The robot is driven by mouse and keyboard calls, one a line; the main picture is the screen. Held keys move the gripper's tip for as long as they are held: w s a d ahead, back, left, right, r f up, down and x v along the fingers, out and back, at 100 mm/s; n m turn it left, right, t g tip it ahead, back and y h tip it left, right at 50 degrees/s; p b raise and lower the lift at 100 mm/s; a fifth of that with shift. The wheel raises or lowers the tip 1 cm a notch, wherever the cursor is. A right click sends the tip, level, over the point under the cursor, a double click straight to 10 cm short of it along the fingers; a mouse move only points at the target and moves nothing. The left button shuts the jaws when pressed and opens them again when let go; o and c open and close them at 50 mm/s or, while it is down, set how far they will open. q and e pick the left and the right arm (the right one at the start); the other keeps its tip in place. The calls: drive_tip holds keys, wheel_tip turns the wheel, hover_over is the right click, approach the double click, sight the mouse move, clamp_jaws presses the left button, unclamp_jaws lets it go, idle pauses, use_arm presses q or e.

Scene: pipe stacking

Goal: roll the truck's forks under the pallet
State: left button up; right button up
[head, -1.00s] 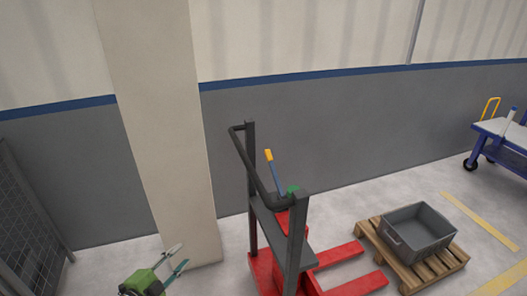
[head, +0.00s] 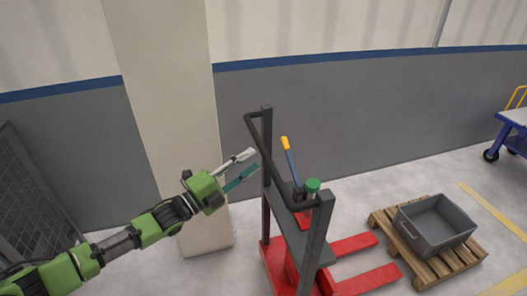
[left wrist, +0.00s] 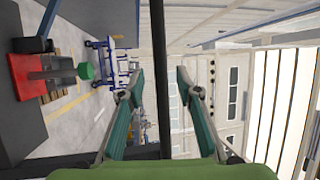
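The red pallet truck (head: 275,265) stands in the middle of the head view, with a dark upright frame and a dark handle bar (head: 262,150). Its two red forks (head: 355,244) point right, their tips just short of the wooden pallet (head: 440,268). A grey bin (head: 436,226) sits on the pallet. My left gripper (head: 244,168) is open beside the frame's left post, fingers pointing at the handle. In the left wrist view, a dark bar (left wrist: 160,60) runs between the open fingers (left wrist: 159,82), neither closed on it. My right gripper is not in view.
A blue cart (head: 510,130) stands at the far right. A pale pillar (head: 165,110) and grey wall are behind the truck. A mesh cage (head: 30,190) is at the left. A blue lever with a yellow grip (head: 287,150) and a green knob (head: 313,186) are on the truck.

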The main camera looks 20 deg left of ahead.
sight(263, 153)
use_arm(q)
drive_tip(key=x, duration=0.5)
drive_tip(key=shift+w+d+r, duration=0.1)
drive_tip(key=shift+w+d, duration=0.1)
drive_tip(key=shift+w, duration=0.05)
clamp_jaws()
